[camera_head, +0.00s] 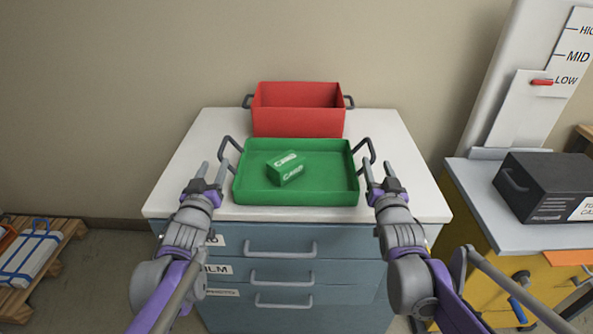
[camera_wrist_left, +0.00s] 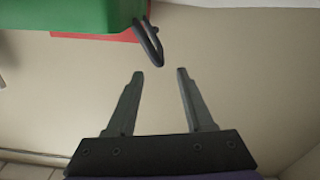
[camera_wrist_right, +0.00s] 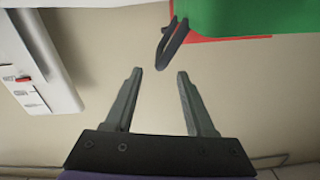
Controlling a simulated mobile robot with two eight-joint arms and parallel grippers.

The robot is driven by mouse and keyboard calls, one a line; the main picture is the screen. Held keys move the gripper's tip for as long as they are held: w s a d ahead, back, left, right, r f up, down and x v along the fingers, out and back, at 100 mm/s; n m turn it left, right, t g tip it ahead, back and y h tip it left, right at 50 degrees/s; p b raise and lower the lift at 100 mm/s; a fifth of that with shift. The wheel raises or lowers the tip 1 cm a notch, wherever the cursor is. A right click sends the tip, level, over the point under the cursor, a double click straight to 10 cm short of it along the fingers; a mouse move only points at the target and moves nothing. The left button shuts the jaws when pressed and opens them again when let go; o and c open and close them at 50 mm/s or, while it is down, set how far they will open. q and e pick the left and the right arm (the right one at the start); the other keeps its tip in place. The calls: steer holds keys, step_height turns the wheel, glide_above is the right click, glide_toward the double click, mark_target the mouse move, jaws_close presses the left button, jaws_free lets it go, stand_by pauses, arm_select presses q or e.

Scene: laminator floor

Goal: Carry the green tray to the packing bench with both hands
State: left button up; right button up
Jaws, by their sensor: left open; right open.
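The green tray (camera_head: 250,190) sits on the white top of a blue drawer cabinet, with a green box (camera_head: 286,169) lying inside it. Its dark wire handles stick out at both sides. The left handle also shows in the left wrist view (camera_wrist_left: 150,42), the right handle in the right wrist view (camera_wrist_right: 172,42). My left gripper (camera_head: 212,172) is open and empty just short of the left handle. My right gripper (camera_head: 378,172) is open and empty just short of the right handle. In both wrist views the handle lies beyond the fingertips, not between them. I cannot make out the packing bench.
A red tray (camera_head: 298,122) with side handles stands right behind the green tray. The white cabinet top (camera_head: 180,180) is otherwise clear. At right, a yellow cabinet (camera_head: 470,210) bears a black case (camera_head: 545,185). A wooden pallet (camera_head: 40,270) lies on the floor at left.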

mark_target(219, 152)
arm_select(q)
steer(key=w, duration=0.9)
steer(key=shift+w+d, duration=0.15)
steer(key=shift+d, duration=0.05)
arm_select(e)
steer(key=w, duration=0.9)
steer(key=shift+w+d, duration=0.15)
arm_select(q)
jaws_close()
arm_select(e)
steer(key=c, duration=0.9)
jaws_close()
arm_select(q)
steer(key=shift+a+f, duration=0.1)
steer(key=shift+a, duration=0.15)
arm_select(e)
steer(key=shift+d, duration=0.2)
